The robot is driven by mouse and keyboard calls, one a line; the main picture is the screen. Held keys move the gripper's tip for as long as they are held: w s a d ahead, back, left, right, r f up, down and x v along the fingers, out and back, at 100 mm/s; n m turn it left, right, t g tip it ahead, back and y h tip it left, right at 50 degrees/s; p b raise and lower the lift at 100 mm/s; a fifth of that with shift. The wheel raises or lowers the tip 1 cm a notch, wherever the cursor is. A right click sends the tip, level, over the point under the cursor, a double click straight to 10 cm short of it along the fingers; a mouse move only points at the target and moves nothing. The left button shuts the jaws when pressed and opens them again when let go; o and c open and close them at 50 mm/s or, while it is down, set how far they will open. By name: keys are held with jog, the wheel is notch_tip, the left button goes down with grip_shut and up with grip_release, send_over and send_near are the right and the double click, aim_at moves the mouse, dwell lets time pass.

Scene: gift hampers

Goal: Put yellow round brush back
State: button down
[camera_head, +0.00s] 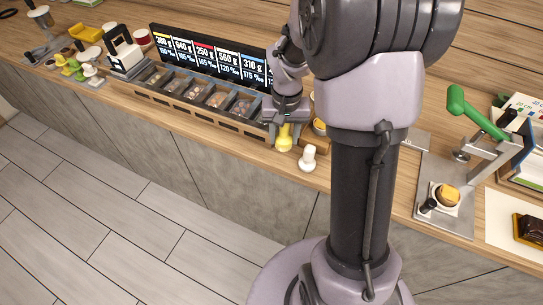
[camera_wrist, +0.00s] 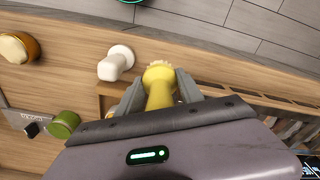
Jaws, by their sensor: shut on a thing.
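The yellow round brush (camera_wrist: 159,75) is between the two fingers of my gripper (camera_wrist: 158,92) in the wrist view, with its pale bristles at the far end. In the head view the yellow brush (camera_head: 284,141) hangs below my gripper (camera_head: 286,126), near the counter's front edge. My gripper is shut on it. A white round piece with a handle, perhaps another brush (camera_head: 308,158), stands beside it to the right; it also shows in the wrist view (camera_wrist: 116,63). I cannot tell whether the yellow brush touches the counter.
A row of dark bins (camera_head: 192,88) and weight displays (camera_head: 205,55) lies left of my gripper. A green-handled press (camera_head: 480,122) stands at the right. A green round piece (camera_wrist: 63,125) and an amber jar (camera_wrist: 20,47) are near in the wrist view. My arm hides part of the counter.

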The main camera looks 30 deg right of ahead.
notch_tip(320, 180, down, 6)
jog(key=shift+d+b, duration=0.15)
jog(key=shift+b, duration=0.9)
jog(key=shift+r, duration=0.2)
jog(key=shift+f, duration=0.1)
jog(key=c, duration=1.2)
grip_release()
jog(key=shift+f, duration=0.15)
jog(key=o, duration=0.5)
jog(key=shift+c, duration=0.2)
